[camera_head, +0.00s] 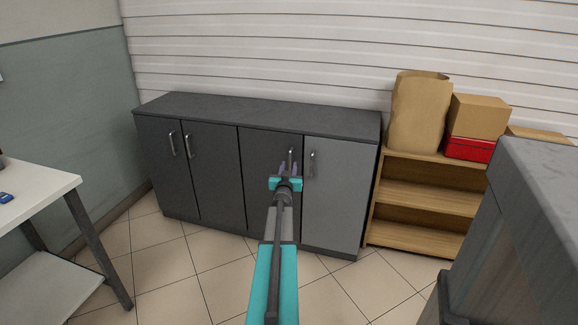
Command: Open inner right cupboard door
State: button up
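The dark grey cupboard (250,112) stands against the back wall with four doors, all closed. The inner right door (262,180) is the third from the left, and its upright metal handle (291,157) is near its right edge. My gripper and teal arm hide part of the door's right side. No held object shows.
The lighter grey outer right door (340,195) has its handle (312,164) close beside my gripper. A wooden shelf (420,195) with a paper bag (418,110) and boxes stands right. A white table (40,195) is left, a grey block (535,220) front right. Tiled floor ahead is clear.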

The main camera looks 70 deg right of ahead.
aim_at(290, 162)
jog(key=shift+x, duration=1.55)
grip_shut()
